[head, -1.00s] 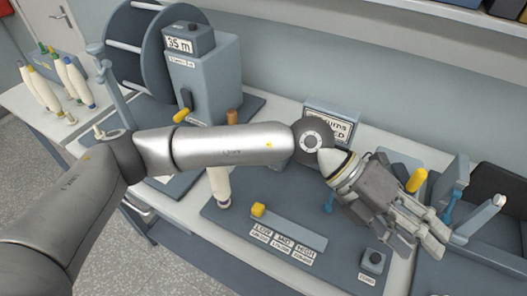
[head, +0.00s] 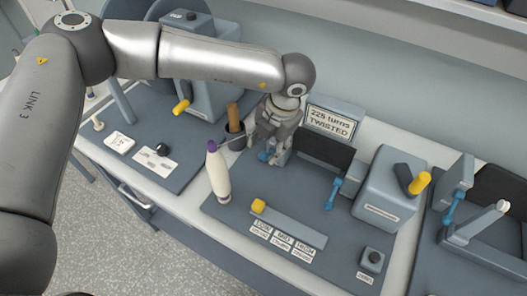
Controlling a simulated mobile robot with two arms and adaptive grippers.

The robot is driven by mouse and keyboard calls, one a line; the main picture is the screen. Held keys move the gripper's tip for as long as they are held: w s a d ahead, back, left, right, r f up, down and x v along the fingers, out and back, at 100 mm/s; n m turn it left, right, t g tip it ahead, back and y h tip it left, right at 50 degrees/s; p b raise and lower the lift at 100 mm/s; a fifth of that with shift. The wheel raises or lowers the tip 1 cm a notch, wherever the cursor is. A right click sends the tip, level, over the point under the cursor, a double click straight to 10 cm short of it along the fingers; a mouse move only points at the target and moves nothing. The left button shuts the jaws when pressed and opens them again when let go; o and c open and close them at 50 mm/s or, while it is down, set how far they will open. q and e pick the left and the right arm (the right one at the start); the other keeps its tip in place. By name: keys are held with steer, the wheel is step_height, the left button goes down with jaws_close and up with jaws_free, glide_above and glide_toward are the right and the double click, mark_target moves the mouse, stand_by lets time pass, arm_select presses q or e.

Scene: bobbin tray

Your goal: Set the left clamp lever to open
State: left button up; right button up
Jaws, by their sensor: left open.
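My left gripper (head: 272,158) points down at the back left of the dark twisting board, its fingers apart. A blue clamp lever (head: 264,156) shows at its fingertips, partly hidden by them; I cannot tell whether they touch it or which way it is set. A second blue lever (head: 333,194) stands to the right, in front of a dark panel, clear of the gripper. My right gripper is not in view.
A cream bobbin with a purple tip (head: 217,172) stands close left of the gripper. A yellow slider knob (head: 258,206) is in front. A grey box (head: 385,190) with a yellow-handled crank stands right. A sign (head: 331,122) behind reads "225 turns TWISTED".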

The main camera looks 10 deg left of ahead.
mark_target(264, 154)
arm_select(q)
steer(key=p+x, duration=0.2)
steer(key=x, duration=0.3)
steer(key=shift+f, duration=0.15)
steer(key=shift+a+f, duration=0.1)
steer(key=shift+f, duration=0.4)
steer(key=shift+w, duration=0.1)
jaws_close()
